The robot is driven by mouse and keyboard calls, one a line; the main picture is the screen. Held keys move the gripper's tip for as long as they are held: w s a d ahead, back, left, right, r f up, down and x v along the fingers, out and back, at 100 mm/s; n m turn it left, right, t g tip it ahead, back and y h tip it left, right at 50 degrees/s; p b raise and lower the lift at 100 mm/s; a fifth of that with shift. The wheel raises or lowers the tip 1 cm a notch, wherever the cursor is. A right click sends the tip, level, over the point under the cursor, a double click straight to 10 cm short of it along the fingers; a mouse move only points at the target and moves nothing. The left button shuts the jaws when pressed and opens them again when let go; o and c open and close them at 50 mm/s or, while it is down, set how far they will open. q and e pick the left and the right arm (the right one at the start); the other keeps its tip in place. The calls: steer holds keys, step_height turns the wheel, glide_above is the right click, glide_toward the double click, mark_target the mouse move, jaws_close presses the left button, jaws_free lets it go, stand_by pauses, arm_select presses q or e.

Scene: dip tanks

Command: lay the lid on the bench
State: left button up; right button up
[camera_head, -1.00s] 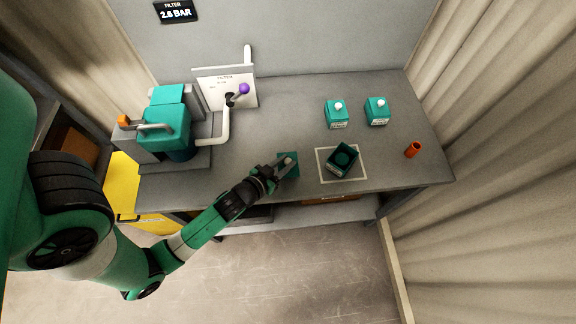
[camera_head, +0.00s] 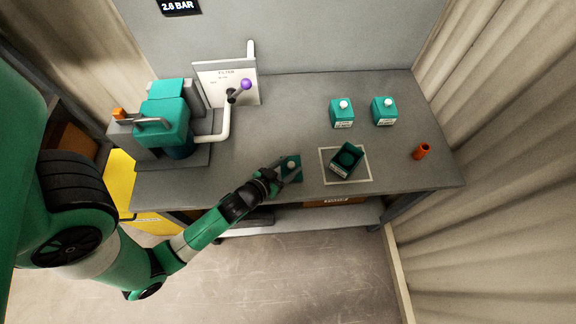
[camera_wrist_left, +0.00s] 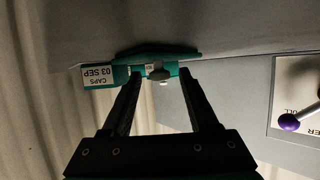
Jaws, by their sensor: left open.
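The lid (camera_head: 292,168) is a flat teal square with a pale knob. It appears to lie flat on the bench (camera_head: 245,150) near the front edge, knob up. My left gripper (camera_head: 277,170) is just left of the knob, open and empty. In the left wrist view the lid (camera_wrist_left: 185,54) shows nearly edge-on, its knob (camera_wrist_left: 158,73) between and beyond the open fingertips (camera_wrist_left: 160,76). The open teal box (camera_head: 345,160) sits askew inside a white outline right of the lid. Its label (camera_wrist_left: 98,76) reads "CAPS 03 SEP" in the left wrist view. My right gripper is out of view.
Two closed teal boxes (camera_head: 342,114) (camera_head: 384,111) stand farther back. The bench centre behind the lid is clear.

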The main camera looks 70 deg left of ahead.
arm_select(q)
steer(key=shift+r, duration=0.1)
steer(key=shift+s+d+r, duration=0.1)
steer(key=shift+s+r, duration=0.05)
steer(key=b+v, duration=0.1)
steer(key=v, duration=1)
steer(key=shift+d, duration=0.1)
steer(key=shift+s+r, duration=0.15)
steer(key=shift+s, duration=0.1)
steer(key=shift+w, duration=0.1)
